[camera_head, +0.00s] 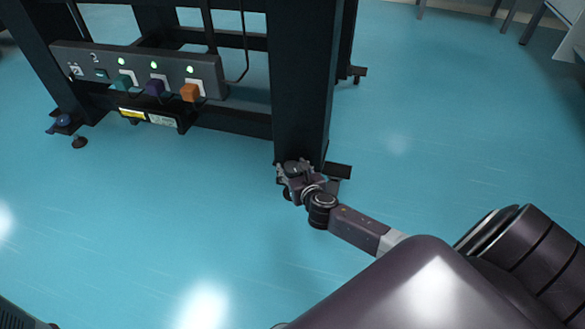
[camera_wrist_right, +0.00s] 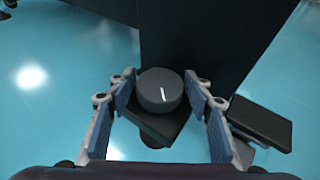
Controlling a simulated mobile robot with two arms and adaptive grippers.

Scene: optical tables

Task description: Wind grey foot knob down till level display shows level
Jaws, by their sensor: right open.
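The grey foot knob (camera_wrist_right: 160,91) is a dark round cap with a white line on top. It sits above a dark foot block at the base of a black table leg (camera_head: 302,80). My right gripper (camera_wrist_right: 162,98) is open, with one blue-padded finger on each side of the knob. Small gaps seem to show between pads and knob; contact is hard to tell. In the head view, my right gripper (camera_head: 293,178) is low at the leg's foot and partly covers the knob. I cannot make out a level display. My left gripper is not in view.
A dark power strip (camera_head: 140,72) with green lights and teal, purple and orange plugs hangs on the table frame. A blue knob (camera_head: 63,120) is on the left foot. Another foot (camera_head: 357,73) stands behind. The turquoise floor (camera_head: 150,230) in front is clear.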

